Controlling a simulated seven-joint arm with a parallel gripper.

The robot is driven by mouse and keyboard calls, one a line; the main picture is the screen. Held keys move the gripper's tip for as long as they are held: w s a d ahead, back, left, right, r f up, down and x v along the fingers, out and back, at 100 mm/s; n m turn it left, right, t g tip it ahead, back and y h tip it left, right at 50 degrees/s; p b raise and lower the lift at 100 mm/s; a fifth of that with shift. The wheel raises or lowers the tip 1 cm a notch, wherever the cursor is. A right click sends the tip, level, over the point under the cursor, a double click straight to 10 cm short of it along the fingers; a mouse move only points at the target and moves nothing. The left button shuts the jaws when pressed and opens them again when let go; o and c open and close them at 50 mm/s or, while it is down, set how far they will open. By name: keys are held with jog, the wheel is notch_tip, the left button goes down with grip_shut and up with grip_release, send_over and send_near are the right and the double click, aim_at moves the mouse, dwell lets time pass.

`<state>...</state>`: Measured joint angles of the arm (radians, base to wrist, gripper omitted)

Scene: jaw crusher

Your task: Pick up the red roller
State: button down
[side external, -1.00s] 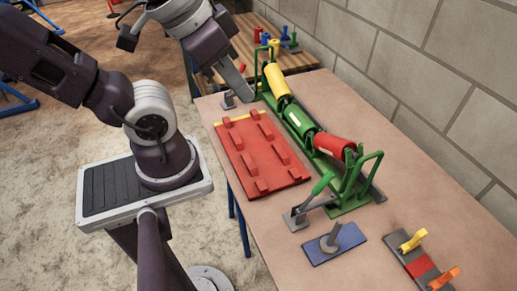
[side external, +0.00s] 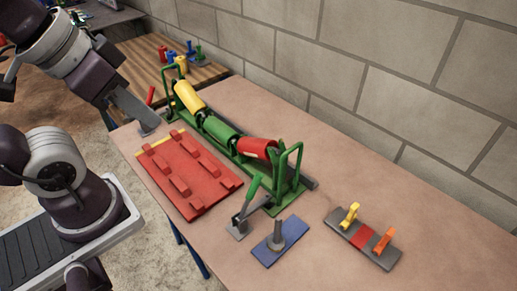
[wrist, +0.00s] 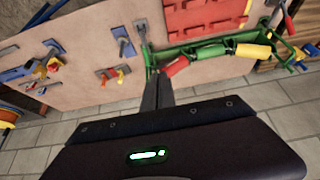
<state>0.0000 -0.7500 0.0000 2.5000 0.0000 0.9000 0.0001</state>
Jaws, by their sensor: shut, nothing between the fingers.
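The red roller (side external: 258,148) lies in the green frame (side external: 287,190) at its near end, in line with a green roller (side external: 221,131) and a yellow roller (side external: 188,97). In the wrist view the red roller (wrist: 177,67) is at the left of the row, right of my fingers. My gripper (wrist: 160,76) is shut and empty.
A red board with raised blocks (side external: 190,176) lies beside the frame. A green-handled clamp (side external: 246,208), a blue plate with a post (side external: 279,241) and a grey plate with yellow and orange handles (side external: 362,238) stand nearer. A block wall (side external: 400,80) runs behind.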

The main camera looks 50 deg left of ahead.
jog(key=c, duration=0.5)
grip_release()
jog(key=shift+w, duration=0.1)
jog(key=m+g, duration=0.5)
jog(key=m, duration=1.2)
send_over(256, 139)
jog(key=f, duration=1.9)
jog(key=shift+s+f, duration=0.4)
jog(key=shift+m+g, duration=0.3)
jog(key=shift+m, duration=0.2)
jog(key=f, duration=0.8)
jog(key=shift+w+d+f, duration=0.1)
jog(key=shift+w+f, duration=0.15)
jog(key=shift+w, duration=0.1)
jog(key=shift+f, duration=0.4)
jog(key=shift+f, duration=0.2)
